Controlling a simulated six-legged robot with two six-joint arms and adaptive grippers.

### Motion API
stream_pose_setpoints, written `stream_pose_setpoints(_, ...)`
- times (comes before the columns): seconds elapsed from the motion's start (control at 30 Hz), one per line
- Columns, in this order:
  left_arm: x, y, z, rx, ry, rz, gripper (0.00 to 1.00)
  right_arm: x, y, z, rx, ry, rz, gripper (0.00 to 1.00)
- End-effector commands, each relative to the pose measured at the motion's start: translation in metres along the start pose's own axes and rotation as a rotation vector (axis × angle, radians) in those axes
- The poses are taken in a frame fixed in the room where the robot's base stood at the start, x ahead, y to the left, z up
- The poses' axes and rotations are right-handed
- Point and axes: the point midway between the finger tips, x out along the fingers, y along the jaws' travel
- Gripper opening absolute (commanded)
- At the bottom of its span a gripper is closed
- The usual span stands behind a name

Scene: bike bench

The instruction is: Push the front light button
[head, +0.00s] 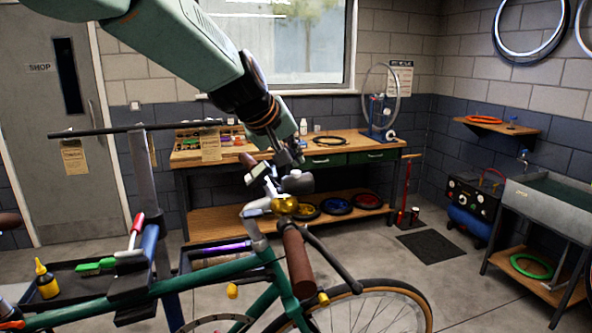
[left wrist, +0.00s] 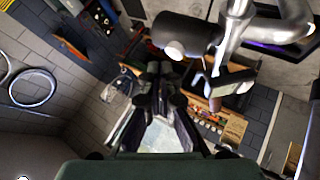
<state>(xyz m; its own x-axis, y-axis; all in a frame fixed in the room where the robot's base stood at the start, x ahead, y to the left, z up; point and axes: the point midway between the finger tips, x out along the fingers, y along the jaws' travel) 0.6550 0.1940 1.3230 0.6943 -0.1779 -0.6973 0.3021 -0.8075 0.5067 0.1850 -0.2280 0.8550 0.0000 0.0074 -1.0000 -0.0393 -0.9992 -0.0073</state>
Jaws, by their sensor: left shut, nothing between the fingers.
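The bicycle's handlebar (head: 262,208) stands in the middle of the head view. On it sits a small grey, rounded unit (head: 297,183) that looks like the front light. In the left wrist view the light (left wrist: 185,32) is a dark cylinder with a pale round spot on its near side; I cannot tell whether that spot is the button. My left gripper (head: 291,158) is shut and empty, pointing down just above the light in the head view. In the left wrist view its fingertips (left wrist: 165,70) are close below the light; contact cannot be told. My right gripper is not in view.
A gold bell (head: 285,205), a brown grip (head: 298,262) and a small flat device (head: 256,173) crowd the handlebar. A tool tray (head: 75,285) is at left. A wooden workbench (head: 345,146) stands behind. Open floor lies at right.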

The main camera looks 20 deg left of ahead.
Motion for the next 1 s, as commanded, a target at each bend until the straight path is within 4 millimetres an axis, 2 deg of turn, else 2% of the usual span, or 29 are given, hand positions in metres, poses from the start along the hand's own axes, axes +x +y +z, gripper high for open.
stream_pose_setpoints(0.63,-0.041,0.030,-0.030,0.000,0.001,0.001,0.00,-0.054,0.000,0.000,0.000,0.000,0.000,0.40)
stream_pose_setpoints(1.0,-0.041,0.030,-0.029,0.000,0.000,0.000,0.00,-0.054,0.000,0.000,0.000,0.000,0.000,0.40)
